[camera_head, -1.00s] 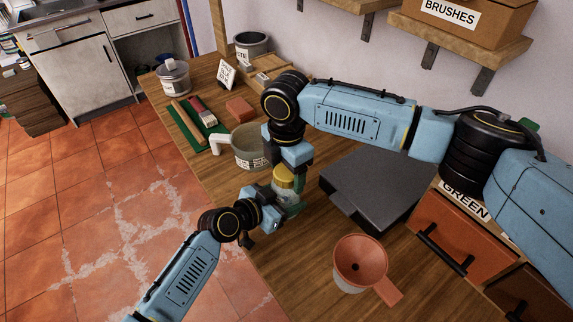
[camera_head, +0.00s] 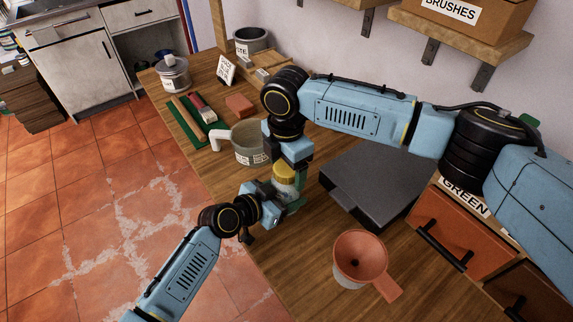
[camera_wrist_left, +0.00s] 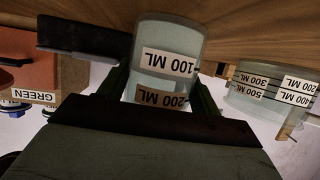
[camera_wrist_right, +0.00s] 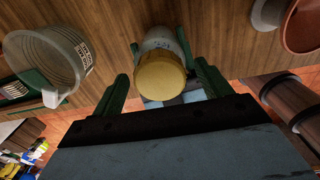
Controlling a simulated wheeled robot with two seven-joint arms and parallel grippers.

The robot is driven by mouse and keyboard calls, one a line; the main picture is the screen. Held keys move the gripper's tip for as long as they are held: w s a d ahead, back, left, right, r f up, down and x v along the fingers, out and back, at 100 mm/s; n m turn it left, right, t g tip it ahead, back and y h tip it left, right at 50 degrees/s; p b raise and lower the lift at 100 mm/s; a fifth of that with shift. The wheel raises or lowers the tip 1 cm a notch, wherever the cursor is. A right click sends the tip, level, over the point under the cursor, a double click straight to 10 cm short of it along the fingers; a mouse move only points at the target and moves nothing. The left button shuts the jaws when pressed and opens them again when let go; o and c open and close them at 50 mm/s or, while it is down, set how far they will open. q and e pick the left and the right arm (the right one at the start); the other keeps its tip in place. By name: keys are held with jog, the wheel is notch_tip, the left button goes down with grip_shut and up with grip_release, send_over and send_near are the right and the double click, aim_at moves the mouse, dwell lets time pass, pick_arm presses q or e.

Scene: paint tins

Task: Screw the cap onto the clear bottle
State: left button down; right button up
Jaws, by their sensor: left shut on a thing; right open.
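The clear bottle (camera_head: 285,187) stands on the wooden table near its front edge, and its "100 ML" and "200 ML" labels show in the left wrist view (camera_wrist_left: 168,60). The yellow cap (camera_head: 285,171) sits on top of the bottle and also shows in the right wrist view (camera_wrist_right: 160,77). My left gripper (camera_head: 284,198) is shut on the bottle from the side, its green fingers on either side of it. My right gripper (camera_wrist_right: 165,80) is open above the cap, one finger on each side with a gap. The cap's thread is hidden.
A clear measuring jug (camera_head: 248,148) stands just behind the bottle. A dark flat case (camera_head: 375,175) lies to the right, and an orange funnel (camera_head: 360,256) stands at the front right. A green mat with brushes (camera_head: 192,122) lies farther back. Orange drawers (camera_head: 455,235) stand at the right.

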notch_tip(320, 180, up, 12)
dwell(0.6)
pick_arm(q)
jog(key=shift+c, duration=1.2)
grip_release()
jog(key=p+v, duration=0.1)
jog(key=v, duration=1.2)
pick_arm(e)
jog(key=shift+r, duration=0.45)
pick_arm(q)
jog(key=shift+s+a, duration=0.1)
jog(key=shift+s, duration=0.05)
